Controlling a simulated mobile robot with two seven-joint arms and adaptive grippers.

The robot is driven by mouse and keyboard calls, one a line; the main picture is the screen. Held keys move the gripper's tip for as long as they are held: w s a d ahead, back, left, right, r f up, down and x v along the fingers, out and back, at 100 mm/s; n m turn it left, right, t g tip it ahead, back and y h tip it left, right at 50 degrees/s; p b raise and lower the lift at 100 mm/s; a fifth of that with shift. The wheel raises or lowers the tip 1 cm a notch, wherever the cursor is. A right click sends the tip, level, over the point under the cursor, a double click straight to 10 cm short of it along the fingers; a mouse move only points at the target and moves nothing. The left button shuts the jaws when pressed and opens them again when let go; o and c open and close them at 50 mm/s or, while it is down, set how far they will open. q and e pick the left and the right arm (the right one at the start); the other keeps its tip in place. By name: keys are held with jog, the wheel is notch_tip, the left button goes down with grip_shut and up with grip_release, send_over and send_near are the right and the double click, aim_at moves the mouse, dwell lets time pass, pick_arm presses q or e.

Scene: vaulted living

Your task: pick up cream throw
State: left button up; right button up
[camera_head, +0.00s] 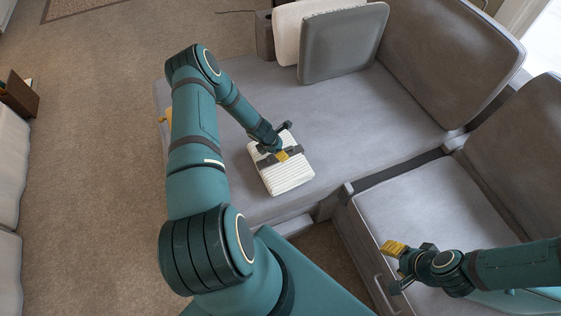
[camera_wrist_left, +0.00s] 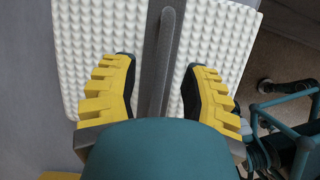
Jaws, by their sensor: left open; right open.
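The cream throw (camera_head: 284,177) is a folded, ribbed block lying on the grey sofa seat near its front edge. A dark grey band runs across it. In the left wrist view the throw (camera_wrist_left: 95,40) fills the upper middle, with the grey band (camera_wrist_left: 165,60) between the fingers. My left gripper (camera_head: 281,155) is over the throw, its open yellow fingers (camera_wrist_left: 160,92) on either side of the band. I cannot tell whether the fingertips touch the throw. My right gripper (camera_head: 396,265) is open and empty above the right seat section.
A grey cushion (camera_head: 343,44) and a cream cushion (camera_head: 288,36) lean at the back of the sofa (camera_head: 400,105). The seat around the throw is clear. A gap separates the two seat sections. Carpet (camera_head: 95,130) lies open to the left.

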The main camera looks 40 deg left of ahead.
pick_arm(q)
grip_shut()
jog(key=shift+r, duration=0.1)
jog(key=shift+r, duration=0.1)
